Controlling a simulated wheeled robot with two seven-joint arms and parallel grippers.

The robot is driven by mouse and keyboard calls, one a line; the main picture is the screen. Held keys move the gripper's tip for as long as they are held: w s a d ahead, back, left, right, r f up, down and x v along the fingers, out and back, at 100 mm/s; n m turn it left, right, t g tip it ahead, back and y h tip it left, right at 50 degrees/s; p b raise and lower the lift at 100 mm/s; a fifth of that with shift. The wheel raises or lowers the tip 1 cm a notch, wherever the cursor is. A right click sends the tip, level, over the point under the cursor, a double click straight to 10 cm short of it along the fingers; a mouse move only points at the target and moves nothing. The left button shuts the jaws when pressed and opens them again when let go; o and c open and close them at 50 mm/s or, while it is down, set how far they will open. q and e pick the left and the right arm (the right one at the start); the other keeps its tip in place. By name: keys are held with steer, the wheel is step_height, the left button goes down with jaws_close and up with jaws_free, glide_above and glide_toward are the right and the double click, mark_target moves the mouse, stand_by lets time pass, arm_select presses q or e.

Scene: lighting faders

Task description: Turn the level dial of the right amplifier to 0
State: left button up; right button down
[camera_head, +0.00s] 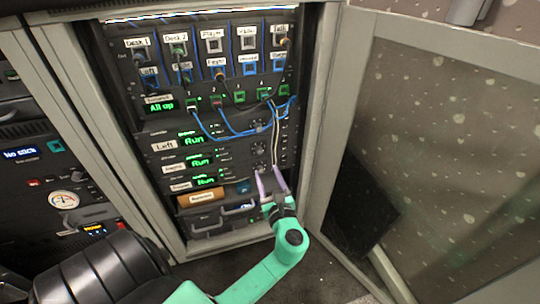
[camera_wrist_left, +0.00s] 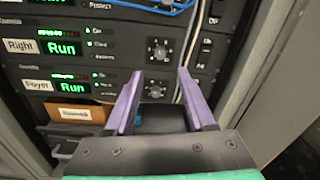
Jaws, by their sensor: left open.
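The right amplifier carries a "Right" label (camera_wrist_left: 19,47) and a green "Run" display (camera_wrist_left: 62,48) in the left wrist view. Its level dial (camera_wrist_left: 160,50) is a dark round knob with scale marks; the exact setting is too small to read. In the head view the same amplifier is the middle "Run" unit (camera_head: 200,162), with its dial (camera_head: 259,150) at right. My left gripper (camera_wrist_left: 160,74) is open, its two purple fingers pointing at the rack. In the picture its tips lie just below the right amplifier's dial, with the Foyer dial (camera_wrist_left: 155,91) between the fingers. My right gripper is not in view.
The Left amplifier (camera_head: 195,141) sits above and the Foyer amplifier (camera_wrist_left: 72,86) below. Blue cables (camera_head: 235,132) and pale cables (camera_head: 275,127) hang near the dials. Rack switches (camera_wrist_left: 205,50) stand right of the dial. An open door (camera_head: 440,130) stands at right.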

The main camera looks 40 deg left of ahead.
mark_target(260, 153)
arm_select(q)
steer(key=b+x, duration=0.1)
steer(key=x, duration=0.7)
steer(key=shift+w+a, duration=0.25)
steer(key=shift+a, duration=0.05)
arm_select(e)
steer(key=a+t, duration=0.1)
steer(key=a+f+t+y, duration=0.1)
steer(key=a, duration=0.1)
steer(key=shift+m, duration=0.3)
arm_select(q)
jaws_close()
steer(key=shift+b, duration=0.3)
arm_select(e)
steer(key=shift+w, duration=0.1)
